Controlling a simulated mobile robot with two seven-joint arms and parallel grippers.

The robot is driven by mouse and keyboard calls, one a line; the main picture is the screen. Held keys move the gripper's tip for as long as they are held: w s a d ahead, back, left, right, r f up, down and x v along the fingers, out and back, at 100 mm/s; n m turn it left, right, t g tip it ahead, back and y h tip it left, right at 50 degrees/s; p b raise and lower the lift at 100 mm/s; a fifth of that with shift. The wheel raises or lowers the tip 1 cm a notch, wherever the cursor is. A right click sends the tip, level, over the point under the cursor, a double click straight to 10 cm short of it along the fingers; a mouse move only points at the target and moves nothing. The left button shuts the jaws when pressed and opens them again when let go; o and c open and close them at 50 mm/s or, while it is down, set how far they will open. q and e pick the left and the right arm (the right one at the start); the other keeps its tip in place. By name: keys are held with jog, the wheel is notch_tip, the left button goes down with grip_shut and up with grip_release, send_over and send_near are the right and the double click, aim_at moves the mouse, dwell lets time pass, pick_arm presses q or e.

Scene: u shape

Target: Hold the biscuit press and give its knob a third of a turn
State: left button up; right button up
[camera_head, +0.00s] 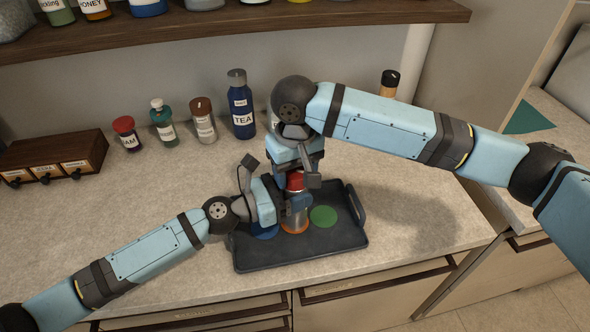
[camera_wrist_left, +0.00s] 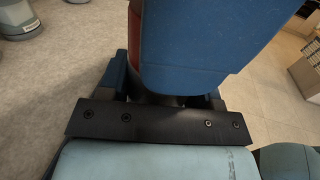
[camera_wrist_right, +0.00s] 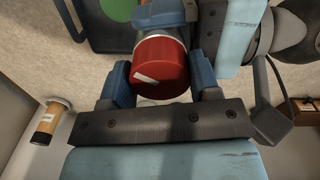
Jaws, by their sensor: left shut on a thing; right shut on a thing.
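The biscuit press (camera_head: 298,214) stands upright on the dark tray, a metallic cylinder with a red knob (camera_head: 295,181) on top. It stands over an orange disc (camera_head: 294,231). My left gripper (camera_head: 290,209) is shut on the press body from the left. My right gripper (camera_head: 296,179) comes from above and is shut on the knob. In the right wrist view the red knob (camera_wrist_right: 160,68) has a white mark and sits between both fingers.
The tray (camera_head: 345,243) also bears a blue disc (camera_head: 264,232) and a green disc (camera_head: 323,216). Several bottles, including a blue tea bottle (camera_head: 241,112), stand along the wall. A small drawer box (camera_head: 50,158) is at the left. A shelf (camera_head: 230,27) runs above.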

aim_at(296, 170)
jog(key=m, duration=0.4)
jog(key=shift+m, duration=0.4)
jog(key=m, duration=0.9)
jog(key=shift+m, duration=2.7)
jog(key=o, duration=0.9)
notch_tip(296, 170, up, 12)
jog(key=shift+r, duration=0.1)
